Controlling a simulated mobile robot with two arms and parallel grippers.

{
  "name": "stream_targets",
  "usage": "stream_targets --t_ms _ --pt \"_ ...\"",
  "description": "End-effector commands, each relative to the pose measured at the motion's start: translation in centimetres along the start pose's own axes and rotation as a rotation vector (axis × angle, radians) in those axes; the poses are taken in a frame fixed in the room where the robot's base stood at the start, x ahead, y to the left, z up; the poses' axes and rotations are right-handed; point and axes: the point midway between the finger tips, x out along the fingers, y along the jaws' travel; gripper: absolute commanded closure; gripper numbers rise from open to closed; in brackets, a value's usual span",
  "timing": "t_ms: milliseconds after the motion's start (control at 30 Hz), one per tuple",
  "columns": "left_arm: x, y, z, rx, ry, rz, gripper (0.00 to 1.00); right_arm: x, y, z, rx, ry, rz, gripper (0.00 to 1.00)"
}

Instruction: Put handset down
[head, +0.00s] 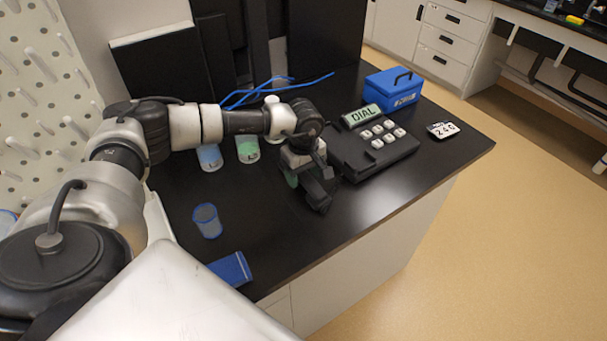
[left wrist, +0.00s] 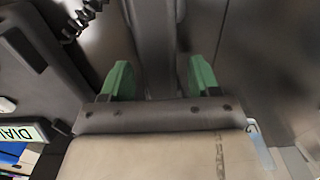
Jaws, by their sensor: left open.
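The dark handset (left wrist: 158,45) lies between the two green fingers of my left gripper (left wrist: 160,82) in the left wrist view. The fingers are open, with a gap on each side of it. In the head view my left gripper (head: 303,180) is low over the black counter, just left of the phone base (head: 350,160). Dark handset parts (head: 320,196) show under it, hard to tell from the gripper. A coiled cord (left wrist: 85,16) runs beside the phone base in the left wrist view. The base has a DIAL display (head: 361,116) and white keys. My right gripper is not in view.
A blue box (head: 393,91) and a number card (head: 442,130) are beyond the phone base. Cups (head: 247,149) and a blue-rimmed cup (head: 207,221) stand left of the gripper. A blue item (head: 231,269) lies at the front edge. The counter's right front is clear.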

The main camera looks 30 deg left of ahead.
Motion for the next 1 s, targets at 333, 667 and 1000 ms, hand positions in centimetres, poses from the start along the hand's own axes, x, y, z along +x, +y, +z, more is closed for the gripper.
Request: stream_targets --t_ms 333,667,1000 --pt "-7.0 0.1 0.0 0.002 0.002 0.007 0.39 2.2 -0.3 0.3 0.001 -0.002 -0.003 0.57" --pt "-11.1 0.0 0.0 0.001 0.000 0.003 0.39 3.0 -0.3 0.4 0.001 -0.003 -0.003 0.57" --pt "-11.4 0.0 0.0 0.001 0.000 0.001 0.39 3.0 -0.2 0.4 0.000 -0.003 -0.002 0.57"
